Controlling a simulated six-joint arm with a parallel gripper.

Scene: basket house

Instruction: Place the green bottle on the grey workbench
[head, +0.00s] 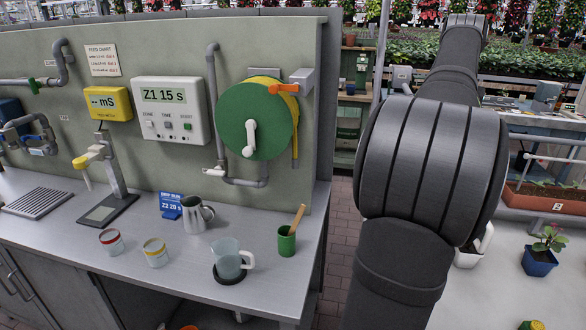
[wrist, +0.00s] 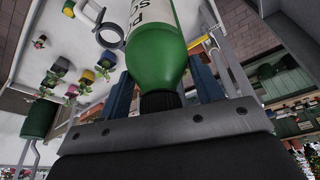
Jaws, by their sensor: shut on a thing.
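My gripper (wrist: 160,90) is shut on a green bottle (wrist: 157,62) in the wrist view. The bottle has a pale label with dark lettering and a black cap, and its cap end points toward my palm. The blue finger pads are on either side of it. The far end of the bottle is cut off by the picture's top edge. In the head view my arm fills the right middle, and neither gripper nor bottle shows. A bench with a grey top (head: 75,232) stands at the left in the head view.
The bench holds a steel jug (head: 195,214), a glass cup (head: 227,258), a green pot (head: 286,242) and two tins. A white table (head: 480,295) with potted plants is at right; a blue-grey tool-covered table (head: 545,129) stands behind it.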

